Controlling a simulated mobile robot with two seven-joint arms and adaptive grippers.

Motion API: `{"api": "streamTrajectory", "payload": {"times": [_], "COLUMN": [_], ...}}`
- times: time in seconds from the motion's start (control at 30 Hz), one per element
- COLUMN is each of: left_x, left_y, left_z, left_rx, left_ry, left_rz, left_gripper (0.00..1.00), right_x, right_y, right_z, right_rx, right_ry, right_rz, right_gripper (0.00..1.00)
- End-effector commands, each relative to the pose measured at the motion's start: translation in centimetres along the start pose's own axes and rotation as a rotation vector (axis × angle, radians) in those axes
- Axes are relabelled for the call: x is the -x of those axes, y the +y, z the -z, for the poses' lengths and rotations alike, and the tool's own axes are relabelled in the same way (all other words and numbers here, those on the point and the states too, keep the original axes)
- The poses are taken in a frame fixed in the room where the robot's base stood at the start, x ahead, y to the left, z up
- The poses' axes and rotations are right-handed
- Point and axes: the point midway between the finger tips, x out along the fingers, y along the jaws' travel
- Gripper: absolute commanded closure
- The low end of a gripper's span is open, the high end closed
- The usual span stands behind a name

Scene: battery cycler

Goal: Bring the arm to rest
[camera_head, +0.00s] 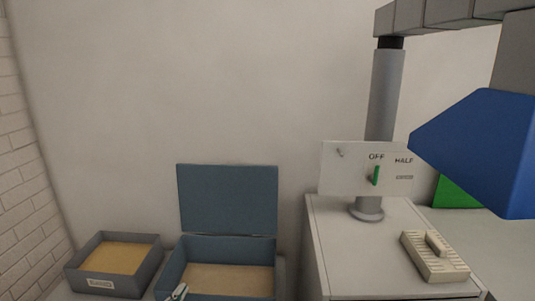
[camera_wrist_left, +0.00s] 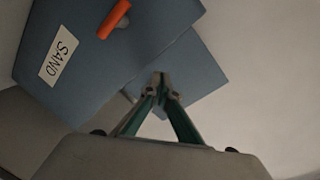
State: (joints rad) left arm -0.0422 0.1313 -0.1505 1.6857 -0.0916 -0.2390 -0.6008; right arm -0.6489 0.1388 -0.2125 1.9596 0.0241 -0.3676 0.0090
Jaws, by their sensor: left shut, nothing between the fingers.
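My left gripper (camera_head: 178,292) shows only as its tip at the bottom edge of the head view, at the front left of the open blue box (camera_head: 228,198). In the left wrist view its green-sided fingers (camera_wrist_left: 161,82) meet at the tips and hold nothing. Blue panels with a SAND label (camera_wrist_left: 58,62) and an orange handle (camera_wrist_left: 114,19) lie beyond the fingers there. I cannot tell whether the gripper touches the box. The rest of my left arm is out of the head view. My right gripper is in neither view.
A grey labelled tray (camera_head: 112,288) with a sandy bottom stands left of the box. Right is a white cabinet (camera_head: 350,250) with a grey post (camera_head: 383,100), an OFF/HALF sign (camera_head: 345,180) and a cream block (camera_head: 430,262). A blue hood (camera_head: 480,145) hangs upper right.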

Motion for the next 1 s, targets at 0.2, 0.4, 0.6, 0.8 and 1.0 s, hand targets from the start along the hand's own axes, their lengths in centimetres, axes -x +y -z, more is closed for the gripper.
{"api": "streamTrajectory", "payload": {"times": [0.2, 0.4, 0.6, 0.8, 1.0], "left_x": [10.4, 19.8, 24.5, 25.0, 25.0], "left_y": [10.7, 17.4, 20.0, 20.3, 20.3], "left_z": [-3.4, -4.6, -4.7, -4.7, -4.7], "left_rx": [0.314, 0.583, 0.72, 0.74, 0.738], "left_ry": [-0.112, -0.239, -0.312, -0.322, -0.322], "left_rz": [-0.176, -0.291, -0.337, -0.341, -0.341], "left_gripper": [1.0, 1.0, 1.0, 1.0, 1.0], "right_x": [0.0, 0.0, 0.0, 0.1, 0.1], "right_y": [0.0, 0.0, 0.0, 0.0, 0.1], "right_z": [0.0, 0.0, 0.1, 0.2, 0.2], "right_rx": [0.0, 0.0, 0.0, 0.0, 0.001], "right_ry": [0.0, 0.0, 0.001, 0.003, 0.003], "right_rz": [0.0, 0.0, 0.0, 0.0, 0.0], "right_gripper": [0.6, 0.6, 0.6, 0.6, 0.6]}}
